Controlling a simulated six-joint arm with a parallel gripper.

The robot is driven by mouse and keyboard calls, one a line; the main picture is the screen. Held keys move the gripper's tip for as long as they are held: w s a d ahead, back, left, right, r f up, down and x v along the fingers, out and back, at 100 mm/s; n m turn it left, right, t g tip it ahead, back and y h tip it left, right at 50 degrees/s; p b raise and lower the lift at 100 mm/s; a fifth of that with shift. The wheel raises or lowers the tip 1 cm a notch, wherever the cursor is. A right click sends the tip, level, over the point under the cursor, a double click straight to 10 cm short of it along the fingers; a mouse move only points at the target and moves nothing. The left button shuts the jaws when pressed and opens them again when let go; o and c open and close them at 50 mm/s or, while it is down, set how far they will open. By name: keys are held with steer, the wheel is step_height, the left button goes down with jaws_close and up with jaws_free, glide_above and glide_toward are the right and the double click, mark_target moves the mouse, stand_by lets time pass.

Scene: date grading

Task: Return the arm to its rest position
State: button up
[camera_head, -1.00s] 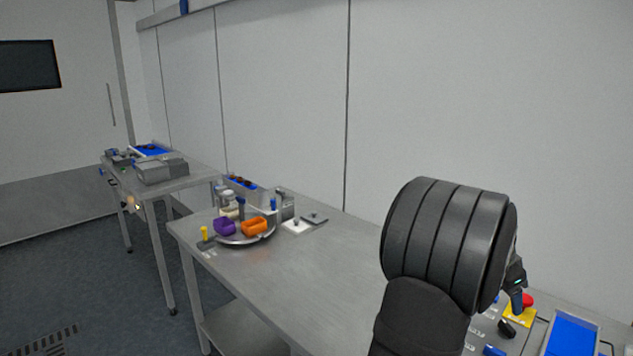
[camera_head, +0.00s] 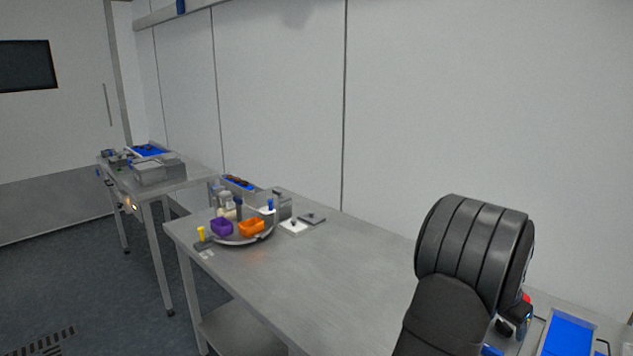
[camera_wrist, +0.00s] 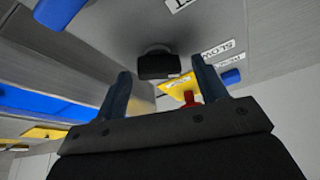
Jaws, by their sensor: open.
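My gripper (camera_wrist: 160,95) shows in the wrist view with its two blue-grey fingers spread apart, open and with nothing between them. Beyond the fingers are a grey panel and a dark block-like part (camera_wrist: 159,66). In the head view my black arm covers the right side, and the gripper's fingers cannot be made out there. The arm stands over the right end of the steel table (camera_head: 330,275).
A round tray (camera_head: 243,240) holds a purple bin (camera_head: 221,227) and an orange bin (camera_head: 251,228) at the table's far end. A blue panel (camera_head: 568,335) lies at the lower right. A second table (camera_head: 190,182) stands behind. The table's middle is clear.

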steer(key=shift+s+d+n+t+y, duration=0.1)
steer(key=shift+n+t+y, duration=0.3)
steer(key=shift+n, duration=1)
steer(key=shift+n+t+y, duration=0.2)
steer(key=shift+n+t, duration=0.3)
steer(key=shift+n, duration=0.9)
steer(key=shift+n+t+y, duration=0.25)
steer(key=shift+n+y, duration=0.25)
steer(key=shift+n, duration=0.8)
steer(key=shift+n+t+y, duration=0.25)
steer(key=shift+n+y, duration=0.25)
steer(key=shift+n, duration=0.8)
steer(key=shift+v, duration=0.85)
steer(key=o, duration=0.8)
steer(key=shift+c, duration=0.2)
steer(key=shift+s+d+r, duration=0.1)
steer(key=shift+r, duration=0.1)
steer(key=s+a+r+n+g, duration=0.2)
steer(key=s+r+n+g, duration=0.3)
steer(key=s+r+n, duration=1.15)
steer(key=s+f+m, duration=0.1)
steer(key=s+m, duration=0.1)
steer(key=m, duration=0.1)
steer(key=s+f+m, duration=0.1)
steer(key=m, duration=0.1)
steer(key=shift+s+a+f+y, duration=0.1)
steer(key=shift+s+f+y, duration=0.1)
steer(key=shift+f+y, duration=0.2)
